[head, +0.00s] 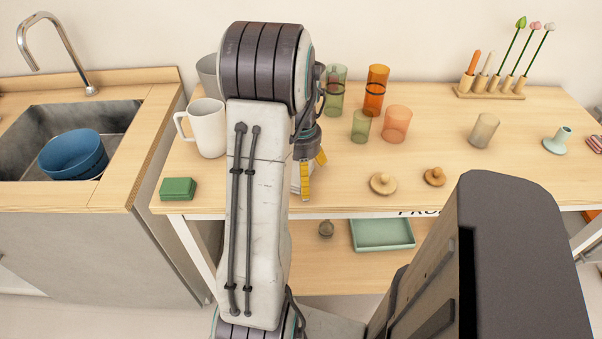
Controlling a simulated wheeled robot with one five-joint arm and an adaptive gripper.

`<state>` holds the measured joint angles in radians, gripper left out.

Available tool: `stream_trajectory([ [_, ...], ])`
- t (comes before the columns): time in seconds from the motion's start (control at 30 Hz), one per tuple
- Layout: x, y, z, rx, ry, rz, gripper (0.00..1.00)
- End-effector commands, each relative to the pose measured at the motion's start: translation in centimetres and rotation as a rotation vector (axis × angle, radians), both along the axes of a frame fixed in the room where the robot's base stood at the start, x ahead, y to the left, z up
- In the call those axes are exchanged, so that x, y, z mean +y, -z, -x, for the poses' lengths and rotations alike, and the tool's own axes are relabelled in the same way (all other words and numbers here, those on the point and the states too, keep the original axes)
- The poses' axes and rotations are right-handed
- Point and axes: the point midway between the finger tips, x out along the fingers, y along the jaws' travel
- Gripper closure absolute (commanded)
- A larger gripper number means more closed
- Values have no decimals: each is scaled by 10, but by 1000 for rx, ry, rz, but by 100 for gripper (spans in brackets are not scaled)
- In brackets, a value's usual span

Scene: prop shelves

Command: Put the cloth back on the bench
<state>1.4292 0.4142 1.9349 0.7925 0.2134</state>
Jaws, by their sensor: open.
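No thing is plainly a cloth. A red and white striped piece (595,144), possibly a folded cloth, lies on the wooden bench (370,165) at its right end, cut by the picture edge. A flat green block (178,188) lies at the bench's front left corner; I cannot tell whether it is folded fabric or a box. My gripper (312,168), with yellow finger parts, points down over the bench's front middle. It is open, and my arm hides part of it. A pale shape beside the fingers is too hidden to tell. I see nothing clearly held.
A white mug (207,128) stands left of my arm. Green and orange glasses (376,91) stand behind my gripper. Two wooden knobbed pieces (383,183) lie near the front edge. A lower shelf holds a green tray (382,234). The sink (107,117) is left, with a blue bowl (73,155).

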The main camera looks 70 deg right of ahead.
Motion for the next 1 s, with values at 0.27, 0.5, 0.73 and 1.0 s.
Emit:
stream_trajectory([
  [0.27,-1,-7,0,0,0,2,0],
  [0.5,-1,-44,0,-1,0,6,0],
  [0.73,-1,-83,0,-1,0,4,0],
  [1.0,0,-114,0,0,0,1,0],
])
